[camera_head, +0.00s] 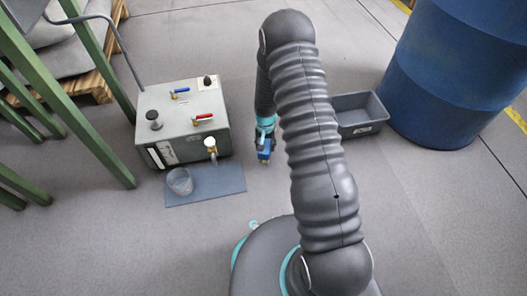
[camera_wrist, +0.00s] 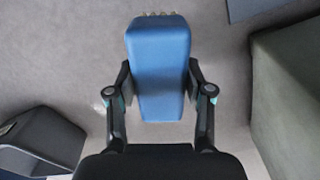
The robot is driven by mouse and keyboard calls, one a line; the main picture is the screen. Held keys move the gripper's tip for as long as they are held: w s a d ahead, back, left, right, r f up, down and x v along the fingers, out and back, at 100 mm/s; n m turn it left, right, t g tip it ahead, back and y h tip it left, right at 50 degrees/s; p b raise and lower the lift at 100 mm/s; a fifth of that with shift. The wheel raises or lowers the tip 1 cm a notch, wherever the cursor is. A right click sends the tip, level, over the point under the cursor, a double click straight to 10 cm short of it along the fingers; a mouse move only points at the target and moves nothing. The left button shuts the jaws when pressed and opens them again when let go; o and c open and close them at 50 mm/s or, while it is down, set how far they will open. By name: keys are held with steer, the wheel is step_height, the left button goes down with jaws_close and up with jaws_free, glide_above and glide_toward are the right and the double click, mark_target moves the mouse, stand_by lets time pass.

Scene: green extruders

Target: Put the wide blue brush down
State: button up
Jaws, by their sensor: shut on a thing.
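The wide blue brush (camera_wrist: 158,70) is between the two fingers of my gripper (camera_wrist: 160,85) in the wrist view. My gripper is shut on the sides of its blue block, and pale bristle tips show at its far end. In the head view my gripper (camera_head: 264,150) hangs over the floor, right of the grey machine, with the blue brush (camera_head: 264,156) small and partly hidden below it. Grey floor shows behind the brush in the wrist view; its exact height above the floor I cannot tell.
A grey machine (camera_head: 180,135) with red and blue valve handles stands left of my gripper. A blue-grey mat (camera_head: 215,187) with a clear cup (camera_head: 180,181) lies before it. A grey bin (camera_head: 360,113) and a blue drum (camera_head: 455,70) stand right. Floor between machine and bin is clear.

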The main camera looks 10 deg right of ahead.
steer(key=shift+w+a+f, duration=0.3)
steer(key=shift+a+f, duration=0.05)
steer(key=shift+f+b, duration=0.35)
steer(key=shift+f, duration=1.6)
steer(key=shift+f, duration=0.1)
steer(key=shift+f, duration=0.1)
steer(key=o, duration=1)
